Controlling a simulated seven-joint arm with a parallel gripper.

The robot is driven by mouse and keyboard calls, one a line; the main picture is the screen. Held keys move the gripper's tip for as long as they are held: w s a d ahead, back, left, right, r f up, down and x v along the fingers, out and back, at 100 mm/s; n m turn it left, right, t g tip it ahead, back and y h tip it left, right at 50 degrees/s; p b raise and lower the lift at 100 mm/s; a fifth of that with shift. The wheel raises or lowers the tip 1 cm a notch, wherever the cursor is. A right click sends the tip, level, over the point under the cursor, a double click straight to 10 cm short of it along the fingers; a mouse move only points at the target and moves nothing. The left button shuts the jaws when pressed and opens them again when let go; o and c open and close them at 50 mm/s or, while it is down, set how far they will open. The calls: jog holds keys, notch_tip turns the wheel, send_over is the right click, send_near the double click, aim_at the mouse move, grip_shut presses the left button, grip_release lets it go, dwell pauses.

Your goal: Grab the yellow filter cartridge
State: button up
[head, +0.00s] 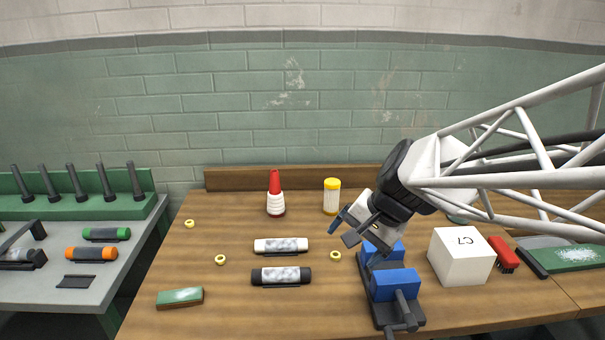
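A pale cylinder with a yellow cap (332,196) stands upright near the back of the wooden table; it is the only cartridge-like thing with yellow on it. My gripper (343,231) is in front of it and a little to its right in the picture, tilted down to the left. Its two fingers look parted, with nothing seen between them. The gripper does not appear to touch the cylinder.
White (281,245) and black (281,275) cylinders lie in front. A blue vise (395,283) and a white block (462,257) stand right. Small yellow rings (220,260) lie about.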

jog(key=w+a+f+m+t+y, duration=0.1)
jog(key=w+m+t+y, duration=0.15)
jog(key=w+m, duration=0.7)
jog(key=m+t, duration=0.6)
jog(key=m, duration=0.7)
send_near(338, 190)
jog(key=shift+y, duration=0.25)
jog(key=x, duration=0.5)
jog(key=shift+w+d+f, duration=0.1)
jog(key=shift+w+d, duration=0.1)
jog(key=shift+a, duration=0.1)
jog(key=shift+x, duration=1.25)
jog(key=shift+f, duration=0.1)
jog(key=shift+x, duration=2.6)
jog(key=shift+a, duration=0.1)
jog(key=c, duration=1.1)
